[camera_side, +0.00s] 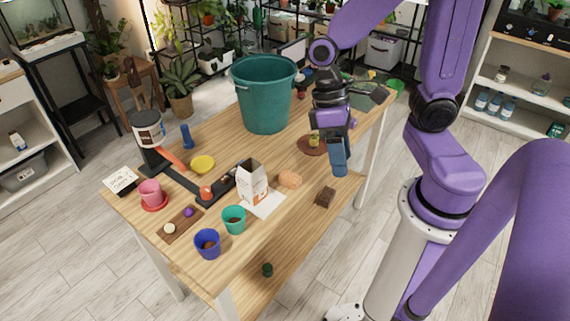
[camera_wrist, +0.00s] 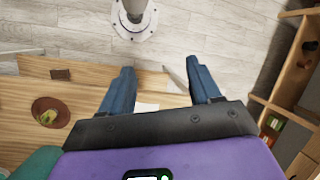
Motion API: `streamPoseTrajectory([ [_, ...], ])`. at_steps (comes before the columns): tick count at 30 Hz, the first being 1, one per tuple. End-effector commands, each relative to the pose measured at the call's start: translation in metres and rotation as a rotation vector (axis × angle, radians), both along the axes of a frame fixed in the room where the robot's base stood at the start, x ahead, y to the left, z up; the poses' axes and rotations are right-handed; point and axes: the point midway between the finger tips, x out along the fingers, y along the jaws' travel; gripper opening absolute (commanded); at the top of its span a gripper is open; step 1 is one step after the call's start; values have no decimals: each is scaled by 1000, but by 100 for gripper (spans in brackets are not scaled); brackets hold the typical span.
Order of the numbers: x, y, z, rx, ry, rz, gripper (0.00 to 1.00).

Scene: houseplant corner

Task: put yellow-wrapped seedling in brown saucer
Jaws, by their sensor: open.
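The yellow-wrapped seedling (camera_side: 314,138) stands on the brown saucer (camera_side: 304,149), partly beside my gripper in the side view. In the wrist view, the seedling (camera_wrist: 47,117) shows small and yellow inside the rim of the round brown saucer (camera_wrist: 61,105) at the left. My gripper (camera_side: 339,165) has blue fingers. It is just right of the saucer in the side view, above the table's edge area, and apart from the seedling. In the wrist view its fingers (camera_wrist: 160,70) are spread wide with nothing between them.
A large teal bucket (camera_side: 263,100) stands at the back of the wooden table (camera_side: 285,215). A white carton (camera_side: 252,186), an orange lumpy object (camera_side: 290,179) and a dark brown block (camera_side: 325,196) lie nearer the front. Pots (camera_side: 207,243) and a yellow dish (camera_side: 203,164) occupy the left.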

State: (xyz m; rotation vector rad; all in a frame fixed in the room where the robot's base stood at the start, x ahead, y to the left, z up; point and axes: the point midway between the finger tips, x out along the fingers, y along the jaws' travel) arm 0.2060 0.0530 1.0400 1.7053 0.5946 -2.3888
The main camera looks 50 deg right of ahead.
Motion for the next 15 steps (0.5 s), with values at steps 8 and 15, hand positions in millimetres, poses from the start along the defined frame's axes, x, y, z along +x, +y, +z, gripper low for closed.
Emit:
streamPoseTrajectory([
  [8,-30,0,20,11,-254,454,63],
  [15,-41,0,30,36,-381,665,63],
])
